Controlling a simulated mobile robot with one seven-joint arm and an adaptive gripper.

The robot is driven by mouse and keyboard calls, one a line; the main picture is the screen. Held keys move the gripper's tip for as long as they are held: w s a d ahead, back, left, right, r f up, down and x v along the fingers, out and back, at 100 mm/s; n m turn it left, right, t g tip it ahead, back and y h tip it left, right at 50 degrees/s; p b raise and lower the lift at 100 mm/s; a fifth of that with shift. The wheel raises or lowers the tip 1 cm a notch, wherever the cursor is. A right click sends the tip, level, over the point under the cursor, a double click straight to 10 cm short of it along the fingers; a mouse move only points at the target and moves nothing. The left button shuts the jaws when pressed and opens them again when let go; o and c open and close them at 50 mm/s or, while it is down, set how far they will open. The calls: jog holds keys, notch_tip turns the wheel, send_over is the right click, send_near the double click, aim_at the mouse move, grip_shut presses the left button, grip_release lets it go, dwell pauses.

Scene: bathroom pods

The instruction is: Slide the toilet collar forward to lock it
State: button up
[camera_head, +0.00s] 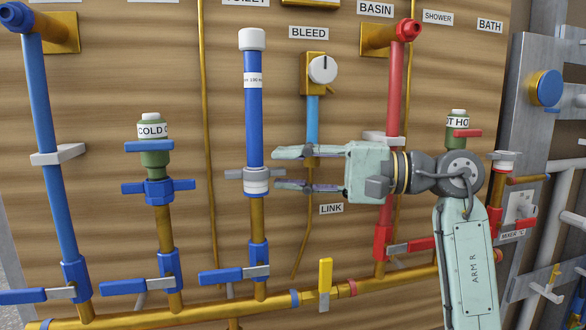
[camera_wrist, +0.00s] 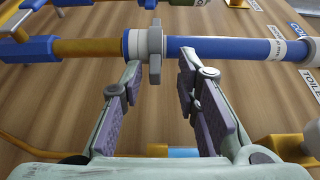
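The toilet collar (camera_head: 256,179) is a grey winged ring around the upright blue toilet pipe (camera_head: 254,125), under the cut-off TOILET label (camera_head: 247,2). A white section (camera_head: 256,188) lies directly below the ring, above a brass pipe length. My gripper (camera_head: 277,168) comes from the right and is open, one finger above and one below the collar's right wing. In the wrist view the collar (camera_wrist: 155,54) stands between my fingertips (camera_wrist: 160,66), with gaps on both sides. It lies at or just beyond the tips; I cannot tell if anything touches.
A cold valve (camera_head: 154,155) stands left of the collar. The bleed knob (camera_head: 322,69) and light-blue pipe (camera_head: 312,120) are close above and behind my gripper. A red pipe (camera_head: 394,85) is behind my arm. Below run a brass manifold (camera_head: 200,312) and a yellow lever (camera_head: 325,275).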

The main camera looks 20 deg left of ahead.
jog(key=shift+d, duration=0.1)
jog(key=w+d, duration=0.2)
jog(key=d, duration=0.9)
jog(key=shift+w+d, duration=0.2)
jog(key=shift+d, duration=0.1)
